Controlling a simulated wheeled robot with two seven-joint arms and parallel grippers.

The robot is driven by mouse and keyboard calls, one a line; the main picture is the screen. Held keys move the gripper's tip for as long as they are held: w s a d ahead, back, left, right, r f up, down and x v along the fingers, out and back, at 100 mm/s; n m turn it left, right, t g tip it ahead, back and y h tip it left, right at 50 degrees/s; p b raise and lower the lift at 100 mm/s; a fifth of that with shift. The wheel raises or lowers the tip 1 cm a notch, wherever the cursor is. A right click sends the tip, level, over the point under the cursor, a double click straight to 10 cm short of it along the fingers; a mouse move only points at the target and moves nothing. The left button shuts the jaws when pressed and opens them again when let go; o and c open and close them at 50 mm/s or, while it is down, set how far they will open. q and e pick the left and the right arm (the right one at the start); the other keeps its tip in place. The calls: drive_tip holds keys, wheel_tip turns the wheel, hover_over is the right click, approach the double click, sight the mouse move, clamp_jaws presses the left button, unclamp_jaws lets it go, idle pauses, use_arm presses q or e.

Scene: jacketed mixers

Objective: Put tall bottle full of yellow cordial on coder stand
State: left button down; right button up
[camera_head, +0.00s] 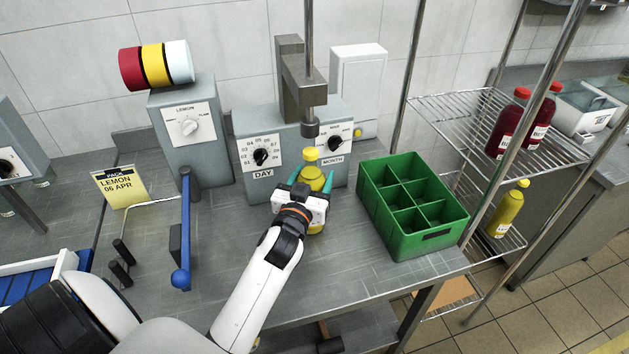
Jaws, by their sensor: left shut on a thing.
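The tall bottle of yellow cordial (312,177) stands upright in front of the grey coder with its DAY and MONTH dials (262,157). Its yellow cap is below the coder's vertical rod and dark head (310,128). My left gripper (312,190) is shut on the bottle, with teal fingers on both sides of it. The gripper body hides most of the bottle's lower part, and a bit of yellow shows below it. The coder stand under the bottle is hidden, so I cannot tell whether the bottle touches it. My right gripper is not in view.
A green divided crate (437,238) stands empty to the right. A blue-knobbed lever (182,278) rises left of my arm, near a LEMON card (120,187). A wire rack at the right holds red bottles (508,122) and another yellow bottle (507,210).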

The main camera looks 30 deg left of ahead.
use_arm(q)
drive_tip(key=shift+w, duration=0.15)
drive_tip(key=shift+r, duration=0.1)
drive_tip(key=c, duration=0.6)
unclamp_jaws()
drive_tip(key=shift+s, duration=0.2)
drive_tip(key=shift+o, duration=1)
drive_tip(key=shift+s+d, duration=0.1)
drive_tip(key=shift+s, duration=0.05)
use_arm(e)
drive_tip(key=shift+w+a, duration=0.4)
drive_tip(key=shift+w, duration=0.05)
use_arm(q)
drive_tip(key=b+v, duration=0.2)
drive_tip(key=v, duration=0.9)
drive_tip(key=shift+s, duration=0.4)
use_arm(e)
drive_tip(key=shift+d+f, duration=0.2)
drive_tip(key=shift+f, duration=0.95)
